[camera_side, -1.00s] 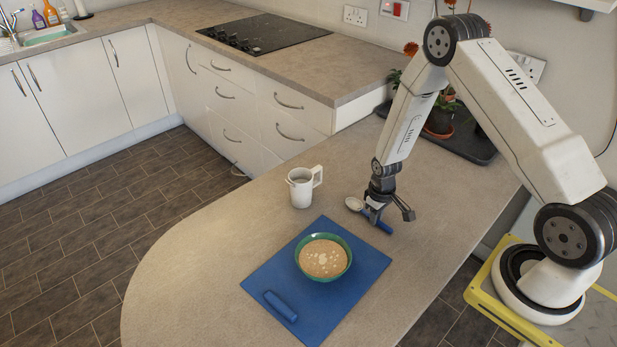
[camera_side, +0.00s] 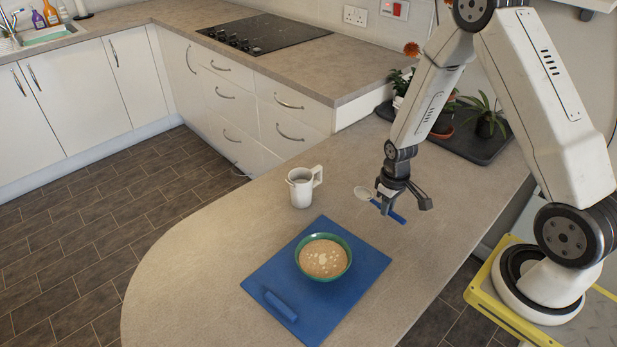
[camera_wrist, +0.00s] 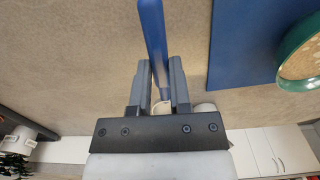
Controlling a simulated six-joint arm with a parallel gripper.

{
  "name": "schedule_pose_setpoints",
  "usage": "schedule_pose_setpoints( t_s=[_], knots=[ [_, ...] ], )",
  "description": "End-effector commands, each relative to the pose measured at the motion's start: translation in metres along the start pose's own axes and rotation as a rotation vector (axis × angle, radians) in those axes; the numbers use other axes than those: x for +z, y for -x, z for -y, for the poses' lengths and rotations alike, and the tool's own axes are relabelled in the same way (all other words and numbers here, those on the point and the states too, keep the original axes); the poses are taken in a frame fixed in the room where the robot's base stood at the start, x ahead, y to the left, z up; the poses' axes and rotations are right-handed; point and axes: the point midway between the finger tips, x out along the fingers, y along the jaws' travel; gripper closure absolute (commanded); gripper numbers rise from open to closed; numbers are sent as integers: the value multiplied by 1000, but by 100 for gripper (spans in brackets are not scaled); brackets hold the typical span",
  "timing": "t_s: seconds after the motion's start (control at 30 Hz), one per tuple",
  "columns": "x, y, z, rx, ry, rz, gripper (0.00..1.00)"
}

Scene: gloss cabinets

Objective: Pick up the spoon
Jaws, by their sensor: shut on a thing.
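The spoon has a blue handle (camera_side: 397,217) and a pale bowl (camera_side: 364,193). My gripper (camera_side: 386,204) is shut on the spoon and appears to hold it a little above the worktop. In the wrist view the blue handle (camera_wrist: 152,35) runs up from between the two grey fingers of my gripper (camera_wrist: 158,70). Most of the spoon's bowl is hidden there behind the gripper.
A blue board (camera_side: 262,272) bears a green bowl (camera_side: 345,268) of porridge-like food and a blue roll-shaped piece (camera_side: 281,306). A white mug (camera_side: 300,190) stands left of the spoon. A dark tray (camera_side: 487,154) with plants lies behind. The worktop's rounded left part is clear.

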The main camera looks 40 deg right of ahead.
Motion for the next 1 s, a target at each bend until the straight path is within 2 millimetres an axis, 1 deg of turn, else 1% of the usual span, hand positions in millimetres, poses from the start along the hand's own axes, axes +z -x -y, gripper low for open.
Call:
schedule_pose_setpoints(
  t_s=[0.03, 0.17, 0.4, 0.6, 0.8, 1.0],
  knots=[
    [5, 8, 1, 1, 0, -2, 100],
    [18, 24, 4, 1, 0, -2, 100],
    [58, 40, 15, 0, -1, -1, 100],
    [84, 52, 21, 0, -1, -1, 100],
    [98, 58, 25, 0, -1, -1, 100],
    [104, 61, 26, 0, 0, -1, 100]
  ],
)
